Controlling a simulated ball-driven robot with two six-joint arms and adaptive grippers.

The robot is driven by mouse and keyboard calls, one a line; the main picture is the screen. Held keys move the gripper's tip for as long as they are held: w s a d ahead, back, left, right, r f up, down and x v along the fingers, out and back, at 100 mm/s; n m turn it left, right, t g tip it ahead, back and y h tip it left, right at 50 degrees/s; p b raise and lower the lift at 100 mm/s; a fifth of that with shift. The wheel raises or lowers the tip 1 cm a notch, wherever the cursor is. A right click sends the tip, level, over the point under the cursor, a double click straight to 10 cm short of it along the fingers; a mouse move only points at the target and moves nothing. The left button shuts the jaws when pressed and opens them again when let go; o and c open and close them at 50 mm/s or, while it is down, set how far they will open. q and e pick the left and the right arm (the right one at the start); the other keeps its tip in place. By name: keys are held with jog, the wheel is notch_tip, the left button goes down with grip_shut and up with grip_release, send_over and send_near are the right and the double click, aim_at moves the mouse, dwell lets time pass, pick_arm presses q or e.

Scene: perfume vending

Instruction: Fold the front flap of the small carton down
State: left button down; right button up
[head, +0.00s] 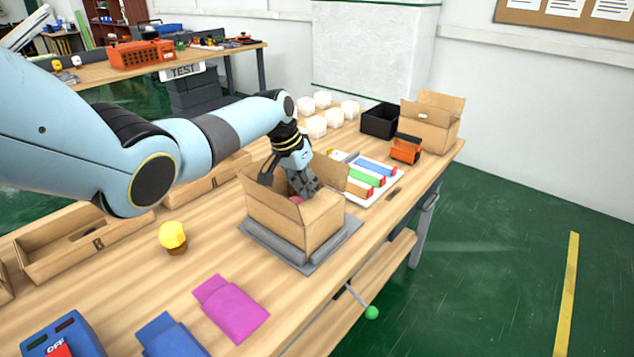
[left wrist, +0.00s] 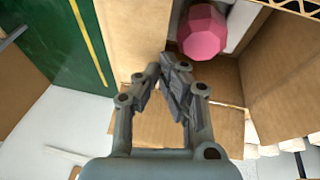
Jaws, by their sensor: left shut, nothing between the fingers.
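The small carton (head: 275,222) stands on a grey platform on the table with its top open. Flaps stand up around its rim. A pink faceted ball (left wrist: 202,32) lies inside it in the left wrist view; only a bit of it shows in the head view. My left gripper (head: 303,188) reaches down at the carton's opening, its fingers shut and empty. In the left wrist view, the fingertips (left wrist: 168,72) are close to cardboard panels (left wrist: 130,35), beside the ball. I cannot tell whether they touch cardboard. The gripper hides part of the flaps. My right gripper is not in view.
The grey platform (head: 265,245) sits near the table's right edge. A tray of coloured blocks (head: 392,182), an orange item (head: 405,150), a black bin (head: 380,120) and another open carton (head: 428,135) stand behind. A yellow-topped item (head: 172,236) and a magenta piece (head: 232,308) lie in front.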

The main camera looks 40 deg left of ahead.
aim_at(312, 199)
pick_arm(q)
jog(key=shift+d+r+p, duration=0.45)
jog(key=shift+d+p, duration=0.25)
jog(key=shift+p, duration=0.15)
jog(key=shift+r+p, duration=0.4)
jog(key=shift+p, duration=0.05)
jog(key=r+p, duration=0.3)
jog(key=r, duration=0.1)
jog(key=shift+a+r+p, duration=0.15)
jog(key=shift+a+p, duration=0.05)
jog(key=shift+p, duration=0.15)
jog(key=a+b+v, duration=0.1)
jog(key=v, duration=0.7)
jog(key=shift+s+a, duration=0.25)
jog(key=shift+a, duration=0.15)
